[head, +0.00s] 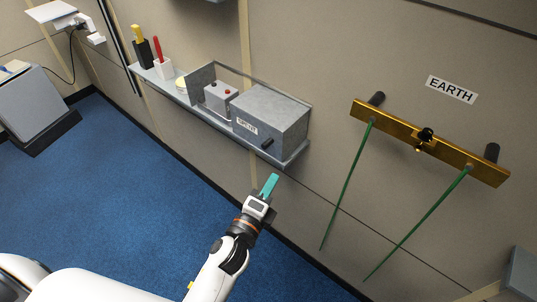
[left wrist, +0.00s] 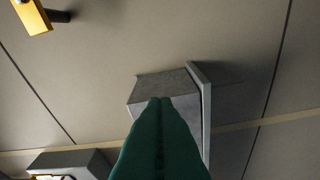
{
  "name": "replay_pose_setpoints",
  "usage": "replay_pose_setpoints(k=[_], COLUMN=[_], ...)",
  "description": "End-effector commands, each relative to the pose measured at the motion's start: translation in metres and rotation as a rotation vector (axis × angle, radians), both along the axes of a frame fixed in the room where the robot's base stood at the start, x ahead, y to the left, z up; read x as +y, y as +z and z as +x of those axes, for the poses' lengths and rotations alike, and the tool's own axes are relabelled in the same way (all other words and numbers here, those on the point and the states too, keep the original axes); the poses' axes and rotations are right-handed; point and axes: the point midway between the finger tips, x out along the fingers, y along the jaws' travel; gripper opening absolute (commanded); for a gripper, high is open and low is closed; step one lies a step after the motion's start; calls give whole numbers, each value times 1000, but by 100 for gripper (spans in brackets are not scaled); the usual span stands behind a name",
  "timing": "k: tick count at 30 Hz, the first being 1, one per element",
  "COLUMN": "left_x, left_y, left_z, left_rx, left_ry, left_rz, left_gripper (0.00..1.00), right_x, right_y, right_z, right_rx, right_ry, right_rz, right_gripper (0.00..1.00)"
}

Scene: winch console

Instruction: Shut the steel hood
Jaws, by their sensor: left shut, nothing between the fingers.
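The steel hood (head: 271,118) is a grey speckled box with a white label and a dark handle (head: 267,142) low on its front. It sits at the right end of a wall shelf (head: 222,122). To its left, a small control box (head: 220,97) with red buttons stands uncovered beside a grey end plate. My left gripper (head: 269,184) has teal fingers, shut and empty, below and in front of the shelf's right end, apart from the hood. In the left wrist view, the shut fingers (left wrist: 160,110) partly cover a grey box, apparently the hood (left wrist: 148,88). My right gripper is not in view.
A brass bar (head: 430,142) with green rods hangs on the wall at right, under an EARTH sign (head: 451,89). A grey cabinet (head: 37,105) stands at far left. Blue floor is clear.

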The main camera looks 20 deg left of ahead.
Motion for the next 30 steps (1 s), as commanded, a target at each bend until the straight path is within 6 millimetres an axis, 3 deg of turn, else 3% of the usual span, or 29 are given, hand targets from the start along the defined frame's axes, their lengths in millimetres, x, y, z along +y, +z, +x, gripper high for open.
replay_pose_setpoints(k=[8,16,30], left_x=[-9,23,28], left_y=[6,11,10], left_z=[61,71,73], left_rx=[0,2,2], left_ry=[1,1,0], left_rz=[-3,-3,-3], left_gripper=[0,0,0], right_x=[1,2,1], right_y=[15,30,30], right_z=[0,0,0], right_rx=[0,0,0], right_ry=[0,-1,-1], right_rz=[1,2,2], right_gripper=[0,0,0])
